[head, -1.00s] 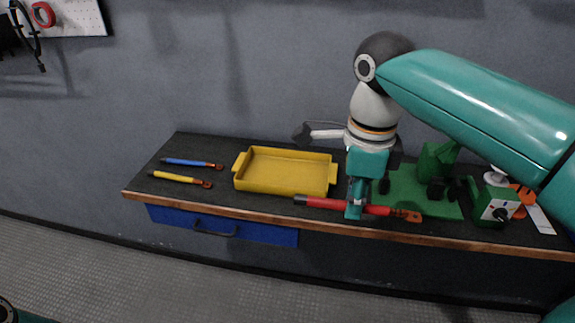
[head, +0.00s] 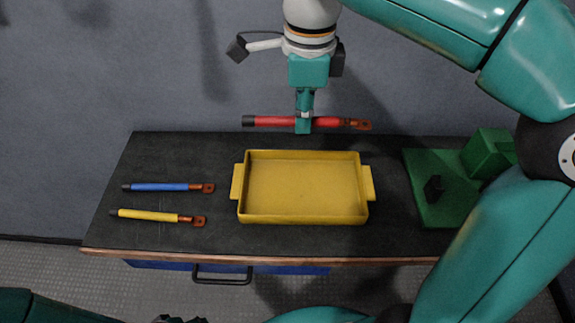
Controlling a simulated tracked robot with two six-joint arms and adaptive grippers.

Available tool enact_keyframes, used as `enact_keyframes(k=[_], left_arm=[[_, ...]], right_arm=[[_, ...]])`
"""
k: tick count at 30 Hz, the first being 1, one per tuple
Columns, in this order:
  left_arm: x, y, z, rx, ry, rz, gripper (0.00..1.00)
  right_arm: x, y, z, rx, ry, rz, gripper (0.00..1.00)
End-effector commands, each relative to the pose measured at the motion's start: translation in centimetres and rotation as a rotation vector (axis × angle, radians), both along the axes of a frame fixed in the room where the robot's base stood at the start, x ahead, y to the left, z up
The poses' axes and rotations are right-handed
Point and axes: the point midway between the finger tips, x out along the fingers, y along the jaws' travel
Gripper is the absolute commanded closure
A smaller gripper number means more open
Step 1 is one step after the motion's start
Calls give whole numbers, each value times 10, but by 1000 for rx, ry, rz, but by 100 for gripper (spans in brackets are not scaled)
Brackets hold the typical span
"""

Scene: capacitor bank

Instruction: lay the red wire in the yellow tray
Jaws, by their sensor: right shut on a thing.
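The red wire (head: 273,121) has a black end on the left and a copper lug on the right. My right gripper (head: 303,127) is shut on its middle, pointing down. The wire is roughly level and left to right in the picture. It appears in front of the wall, just above the bench's back edge in the picture, and looks raised. The yellow tray (head: 304,218) stands empty on the bench, lower in the picture than the wire; the two do not touch. Only part of my left arm shows at the bottom left; its gripper is not clearly visible.
A blue wire (head: 160,187) and a yellow wire (head: 148,215) lie left of the tray on the dark bench (head: 205,155). A green fixture (head: 447,200) stands to the right, partly behind my right arm. A blue drawer (head: 295,270) is below the front edge.

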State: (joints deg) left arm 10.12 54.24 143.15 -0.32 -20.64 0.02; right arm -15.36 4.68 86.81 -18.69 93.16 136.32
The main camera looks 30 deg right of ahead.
Motion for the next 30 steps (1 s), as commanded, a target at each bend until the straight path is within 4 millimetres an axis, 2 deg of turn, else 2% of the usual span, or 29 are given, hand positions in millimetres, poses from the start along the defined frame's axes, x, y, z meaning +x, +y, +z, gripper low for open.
enact_keyframes(k=[5,8,15,21,30], left_arm=[[-1,0,-3,0,1,0,53],[-1,0,-7,0,2,-1,53],[0,0,-12,0,1,0,53],[0,0,-14,0,1,0,53],[0,0,-15,0,1,0,53]], right_arm=[[-3,-4,-17,-1,3,-11,100],[-3,-4,-38,-1,6,-12,100],[-3,-4,-103,-2,8,-11,100],[-2,-2,-144,0,5,-5,100],[-1,-1,-169,-1,6,-2,100]])
